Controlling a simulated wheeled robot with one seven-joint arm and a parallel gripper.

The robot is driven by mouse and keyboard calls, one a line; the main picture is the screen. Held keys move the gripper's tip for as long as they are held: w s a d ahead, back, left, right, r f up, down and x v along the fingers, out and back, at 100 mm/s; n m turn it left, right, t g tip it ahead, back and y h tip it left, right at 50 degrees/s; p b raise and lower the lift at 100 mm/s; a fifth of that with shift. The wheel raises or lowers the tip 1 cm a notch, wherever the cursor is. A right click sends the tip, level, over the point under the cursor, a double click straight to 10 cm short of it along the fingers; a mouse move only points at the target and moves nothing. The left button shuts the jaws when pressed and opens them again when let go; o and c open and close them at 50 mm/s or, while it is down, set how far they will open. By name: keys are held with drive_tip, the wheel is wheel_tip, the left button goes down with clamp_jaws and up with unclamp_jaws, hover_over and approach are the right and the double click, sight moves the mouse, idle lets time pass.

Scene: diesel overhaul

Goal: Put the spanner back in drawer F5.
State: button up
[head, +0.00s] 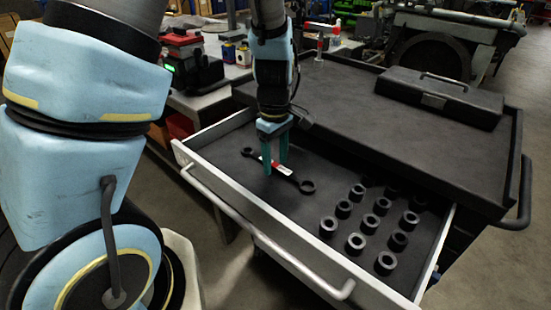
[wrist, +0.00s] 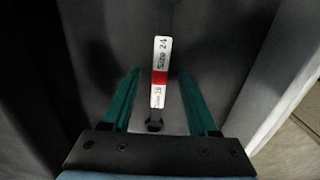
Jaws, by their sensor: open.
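The spanner (head: 284,171) is dark with a white and red label and lies on the floor of the open drawer (head: 222,189), in its left part. In the wrist view the spanner's label (wrist: 160,72) reads "Size 24" at the upper end, and the spanner lies lengthwise between the fingers. My gripper (head: 275,172) is open, pointing down over the spanner with green fingers on either side of it. In the wrist view my gripper (wrist: 163,95) shows a gap between each finger and the spanner. No drawer label F5 is readable.
Several black sockets (head: 356,243) stand in rows in the drawer's right part. The black cabinet top (head: 400,140) overhangs the back, with a dark toolbox (head: 440,97) on it. A pale drawer handle (head: 262,238) runs along the front. A workbench (head: 195,98) stands behind left.

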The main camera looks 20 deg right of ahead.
wheel_tip(320, 180, up, 11)
drive_tip(key=shift+f+b, duration=0.15)
drive_tip(key=shift+b, duration=0.25)
idle(0.8)
